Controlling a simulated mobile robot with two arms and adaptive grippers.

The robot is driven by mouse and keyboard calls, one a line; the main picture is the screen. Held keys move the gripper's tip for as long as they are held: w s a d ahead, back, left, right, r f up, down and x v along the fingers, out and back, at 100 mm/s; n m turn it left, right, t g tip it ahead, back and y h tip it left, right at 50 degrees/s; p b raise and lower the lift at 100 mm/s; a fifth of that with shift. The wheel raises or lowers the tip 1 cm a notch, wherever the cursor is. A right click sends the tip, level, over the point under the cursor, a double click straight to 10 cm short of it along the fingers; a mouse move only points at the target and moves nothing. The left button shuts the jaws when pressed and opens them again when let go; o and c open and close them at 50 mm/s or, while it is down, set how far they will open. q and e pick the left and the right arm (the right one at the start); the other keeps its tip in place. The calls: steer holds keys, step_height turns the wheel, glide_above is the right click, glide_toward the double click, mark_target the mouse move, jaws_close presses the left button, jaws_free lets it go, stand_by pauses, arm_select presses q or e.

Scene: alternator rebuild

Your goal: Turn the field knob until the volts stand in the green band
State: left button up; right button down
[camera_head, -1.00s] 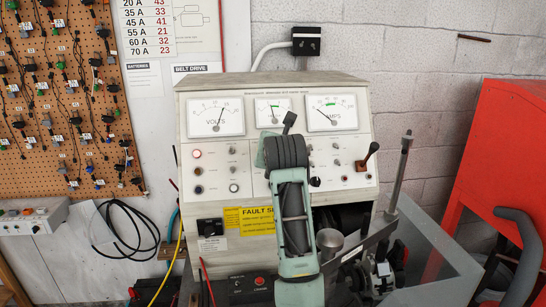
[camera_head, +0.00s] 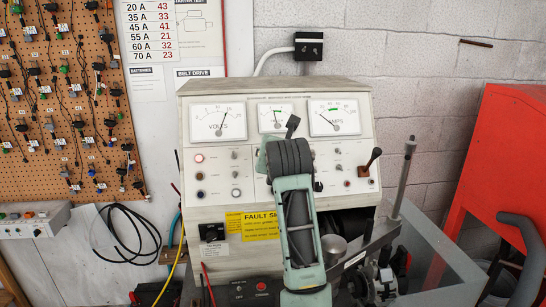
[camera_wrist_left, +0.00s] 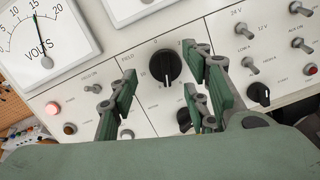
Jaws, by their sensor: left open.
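The black field knob (camera_wrist_left: 167,68) sits on the pale test panel, marked FIELD, in the left wrist view. My left gripper (camera_wrist_left: 160,88) is open, with green-padded fingers on both sides of the knob; I cannot tell whether they touch it. In the head view my left gripper (camera_head: 277,138) is in front of the panel, and its arm hides the knob. The volts meter (camera_head: 218,122) is at the panel's upper left. Its needle stands near 15 in the wrist view (camera_wrist_left: 44,40). I cannot make out a green band on its dial. My right gripper is not in view.
A smaller meter (camera_head: 276,115) and the amps meter (camera_head: 335,116) are right of the volts meter. Switches, a lit lamp (camera_wrist_left: 53,108) and a smaller black knob (camera_wrist_left: 258,94) surround the field knob. A lever (camera_head: 372,162) stands out at the panel's right.

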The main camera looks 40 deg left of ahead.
arm_select(q)
steer(key=v, duration=0.9)
steer(key=shift+s+d+r, duration=0.2)
steer(key=shift+s, duration=0.1)
